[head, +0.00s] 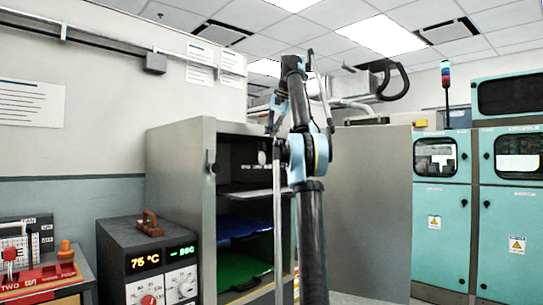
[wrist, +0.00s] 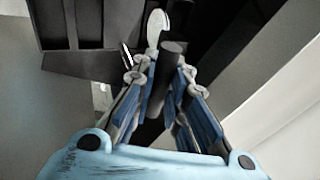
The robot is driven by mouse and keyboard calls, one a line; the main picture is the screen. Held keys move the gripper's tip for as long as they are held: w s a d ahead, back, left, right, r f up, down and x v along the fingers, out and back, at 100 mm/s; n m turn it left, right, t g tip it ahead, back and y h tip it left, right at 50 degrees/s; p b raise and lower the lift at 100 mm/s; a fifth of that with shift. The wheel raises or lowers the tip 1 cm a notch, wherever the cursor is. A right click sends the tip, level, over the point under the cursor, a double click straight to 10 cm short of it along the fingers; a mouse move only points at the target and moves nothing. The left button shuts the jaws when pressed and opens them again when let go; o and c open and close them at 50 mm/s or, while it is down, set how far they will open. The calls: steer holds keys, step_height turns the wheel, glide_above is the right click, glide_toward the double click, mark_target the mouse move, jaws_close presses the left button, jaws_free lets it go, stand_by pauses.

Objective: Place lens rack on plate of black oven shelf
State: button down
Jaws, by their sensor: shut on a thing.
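My gripper (wrist: 163,76) is shut on a dark round post in the wrist view, which I take as the handle of the lens rack (wrist: 174,50). A pale oval lens (wrist: 157,28) stands just beyond the fingertips. Most of the rack is hidden or lost in dark shapes. In the head view the oven (head: 181,190) stands open. A pale oval (head: 262,157) shows in its dark upper compartment, above a thin grey plate (head: 250,192). My arm covers the right side of the opening, and my fingertips cannot be made out there.
Blue (head: 243,225) and green (head: 245,252) shelves lie lower in the oven. Its open door (head: 369,210) stands to the right of my arm. A control box (head: 155,262) reading 75 °C is at the left. Teal cabinets (head: 441,210) stand at the far right.

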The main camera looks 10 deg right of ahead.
steer(key=shift+s+f, duration=0.15)
steer(key=shift+f, duration=0.5)
steer(key=shift+a+f, duration=0.1)
steer(key=shift+f, duration=3.55)
steer(key=c, duration=1.6)
jaws_free()
steer(key=v, duration=1.2)
